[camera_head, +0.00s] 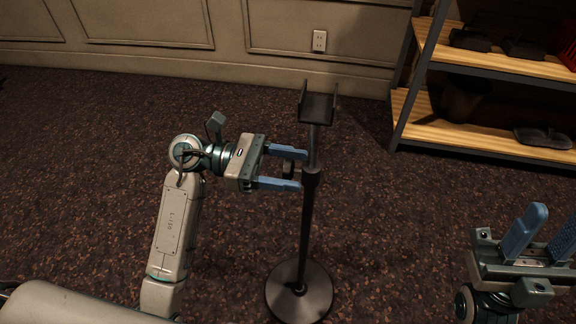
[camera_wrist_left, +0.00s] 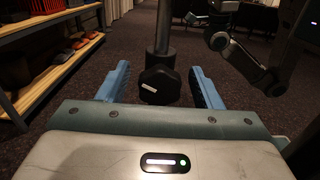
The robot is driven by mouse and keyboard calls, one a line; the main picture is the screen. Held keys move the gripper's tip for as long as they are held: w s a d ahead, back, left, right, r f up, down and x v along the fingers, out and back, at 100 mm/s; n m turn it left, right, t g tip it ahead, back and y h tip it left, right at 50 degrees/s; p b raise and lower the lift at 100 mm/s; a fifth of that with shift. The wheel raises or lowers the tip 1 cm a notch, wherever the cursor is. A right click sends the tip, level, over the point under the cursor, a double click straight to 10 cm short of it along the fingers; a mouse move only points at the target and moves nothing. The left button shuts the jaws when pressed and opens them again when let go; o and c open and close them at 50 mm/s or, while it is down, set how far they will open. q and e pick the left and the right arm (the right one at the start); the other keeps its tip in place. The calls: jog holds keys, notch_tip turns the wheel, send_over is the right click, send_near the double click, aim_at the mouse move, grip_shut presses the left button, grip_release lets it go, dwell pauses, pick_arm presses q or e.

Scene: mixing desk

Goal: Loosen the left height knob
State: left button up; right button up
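A dark stand with a round base (camera_head: 300,292) and a cradle (camera_head: 317,106) on top stands upright on the carpet. Its black height knob (camera_wrist_left: 159,84) sits on the pole's collar and shows between my left fingers in the left wrist view. In the head view the knob (camera_head: 290,167) is small and partly hidden. My left gripper (camera_head: 288,168) is open, its blue fingers on either side of the knob, with gaps visible on both sides in the wrist view. My right gripper (camera_head: 540,232) is open and empty at the lower right, far from the stand.
A wooden shelf unit (camera_head: 490,133) with dark items stands at the upper right. A panelled wall (camera_head: 140,25) with an outlet (camera_head: 319,41) runs along the back. The carpet (camera_head: 80,180) around the stand is clear.

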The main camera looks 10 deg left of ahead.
pick_arm(q)
jog(key=c, duration=1)
jog(key=shift+o, duration=0.2)
jog(key=shift+n+p, duration=0.4)
jog(key=shift+n, duration=0.3)
jog(key=o, duration=1)
jog(key=a, duration=1)
jog(key=shift+a, duration=0.4)
